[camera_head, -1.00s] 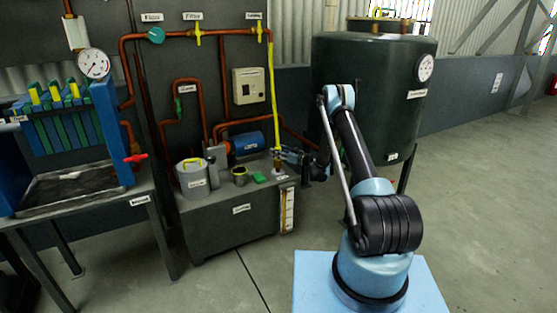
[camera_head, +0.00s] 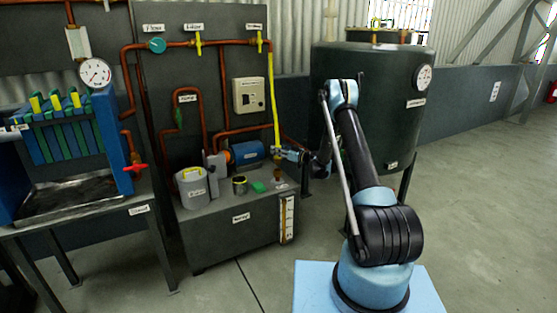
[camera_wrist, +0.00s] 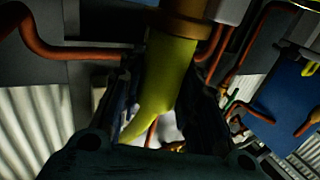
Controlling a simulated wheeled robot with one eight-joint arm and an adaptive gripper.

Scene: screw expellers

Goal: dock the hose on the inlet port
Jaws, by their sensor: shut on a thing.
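The yellow hose (camera_head: 276,105) hangs from the right-hand valve on the pipe panel down to my gripper (camera_head: 281,152). My gripper is shut on the hose near its lower end. A brass-coloured fitting (camera_head: 277,174) shows just below the gripper, over the right end of the grey tank's top. In the wrist view the hose (camera_wrist: 170,75) runs between the fingers into a brown collar (camera_wrist: 180,24). I cannot tell whether the fitting is seated on the inlet port, as the port is too small to make out.
The grey tank (camera_head: 215,235) carries a bucket (camera_head: 192,188), a blue motor (camera_head: 247,152), a dark cup (camera_head: 240,186) and a green item (camera_head: 258,187). The large dark vessel (camera_head: 375,110) stands right behind my arm. The floor at right is clear.

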